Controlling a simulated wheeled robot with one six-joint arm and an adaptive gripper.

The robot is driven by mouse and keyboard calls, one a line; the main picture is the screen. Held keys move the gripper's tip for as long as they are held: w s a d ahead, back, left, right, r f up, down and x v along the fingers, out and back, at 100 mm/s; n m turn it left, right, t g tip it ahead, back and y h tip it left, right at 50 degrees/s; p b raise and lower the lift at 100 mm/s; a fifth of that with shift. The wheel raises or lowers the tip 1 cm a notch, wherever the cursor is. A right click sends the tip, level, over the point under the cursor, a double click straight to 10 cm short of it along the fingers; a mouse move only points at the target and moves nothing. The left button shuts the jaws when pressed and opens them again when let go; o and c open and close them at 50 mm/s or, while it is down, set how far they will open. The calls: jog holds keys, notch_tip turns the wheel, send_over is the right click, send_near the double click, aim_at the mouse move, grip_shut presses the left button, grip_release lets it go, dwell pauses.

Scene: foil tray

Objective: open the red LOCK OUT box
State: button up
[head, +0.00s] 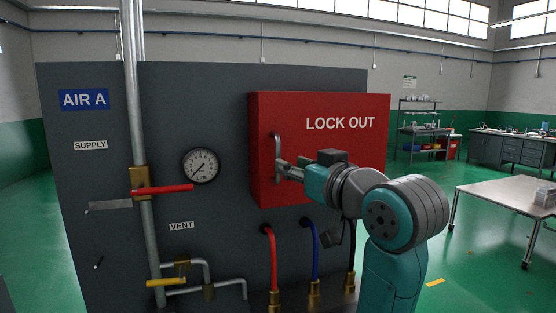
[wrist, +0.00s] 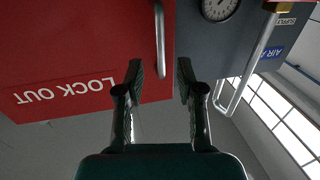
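The red LOCK OUT box (head: 325,150) is mounted on the dark grey panel, and its front looks closed. It also shows in the wrist view (wrist: 90,50), with its lettering upside down. A vertical metal handle (head: 277,150) sits near the left edge of its front. My gripper (head: 285,168) is at the lower part of this handle. In the wrist view the two fingers of my gripper (wrist: 160,70) are apart, and the handle (wrist: 160,38) shows in the gap between them. I cannot tell whether either finger touches it.
A pressure gauge (head: 201,166), a vertical pipe (head: 135,80) and a red lever (head: 165,190) are on the panel left of the box. Red (head: 270,260) and blue (head: 315,255) hoses hang below the box. A metal table (head: 505,200) stands at the right, with open green floor before it.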

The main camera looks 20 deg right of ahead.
aim_at(278, 177)
jog(key=w, duration=0.3)
jog(key=w+a, duration=0.1)
jog(key=w, duration=0.2)
jog(key=shift+w+a, duration=0.15)
jog(key=shift+w, duration=0.2)
jog(key=shift+c, duration=0.2)
grip_shut()
